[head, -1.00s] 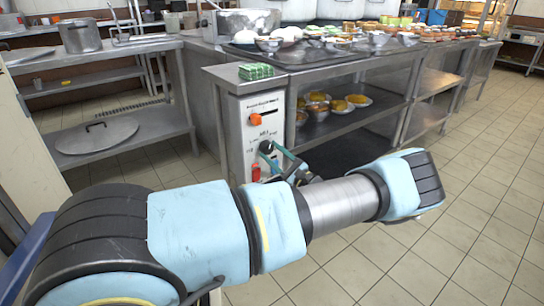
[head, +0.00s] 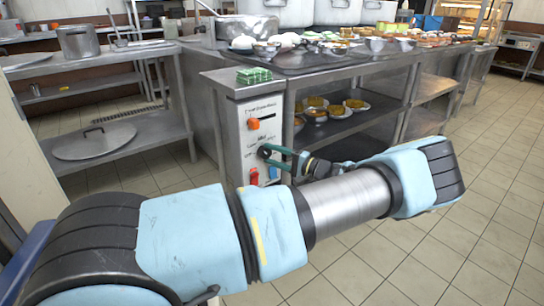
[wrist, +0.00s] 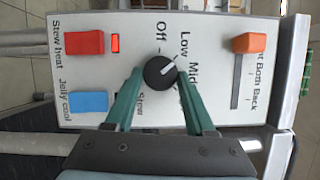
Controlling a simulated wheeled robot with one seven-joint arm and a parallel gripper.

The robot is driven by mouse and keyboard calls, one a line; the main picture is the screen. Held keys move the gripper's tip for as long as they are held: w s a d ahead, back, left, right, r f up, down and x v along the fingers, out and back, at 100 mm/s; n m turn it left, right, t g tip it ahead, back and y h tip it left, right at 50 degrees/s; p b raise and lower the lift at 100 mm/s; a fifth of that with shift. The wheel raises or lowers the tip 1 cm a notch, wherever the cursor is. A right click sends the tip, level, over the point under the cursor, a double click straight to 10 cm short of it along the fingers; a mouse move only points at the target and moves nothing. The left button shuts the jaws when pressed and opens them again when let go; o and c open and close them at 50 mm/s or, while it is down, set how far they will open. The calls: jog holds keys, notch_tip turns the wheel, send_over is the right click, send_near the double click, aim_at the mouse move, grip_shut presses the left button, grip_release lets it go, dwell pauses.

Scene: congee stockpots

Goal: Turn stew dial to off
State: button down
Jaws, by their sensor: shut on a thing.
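The stew dial (wrist: 160,71) is a round black knob with a white pointer line on the white control panel (wrist: 210,80). In the wrist view the pointer slants up and right, towards the "Low" and "Mid" lettering; "Off" is printed above the knob. My gripper (wrist: 160,74) has one green finger on each side of the knob and is shut on it. The fingers partly cover the "stew" label. In the head view my gripper (head: 271,156) reaches the panel from the right, and the dial is a small dark knob at its fingertips.
A red "Stew heat" switch (wrist: 83,43) with a lit red lamp (wrist: 115,42), a blue "Jelly cool" switch (wrist: 88,102) and an orange slider (wrist: 249,43) surround the dial. Green blocks (head: 254,75) lie on the counter above. Bowls of food (head: 315,112) stand on the shelf to the right.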

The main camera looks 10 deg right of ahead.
jog(key=n, duration=0.1)
jog(key=n+h, duration=0.1)
jog(key=n, duration=0.1)
jog(key=n+g+h, duration=0.1)
jog(key=shift+r+n, duration=0.3)
jog(key=shift+n, duration=0.1)
jog(key=shift+a+r+n+h, duration=0.15)
jog(key=shift+n+h, duration=0.65)
jog(key=shift+n, duration=0.8)
jog(key=shift+c, duration=1.2)
grip_release()
jog(key=shift+s, duration=0.1)
jog(key=v, duration=1)
jog(key=shift+s+d+r, duration=0.2)
jog(key=shift+d+r, duration=0.05)
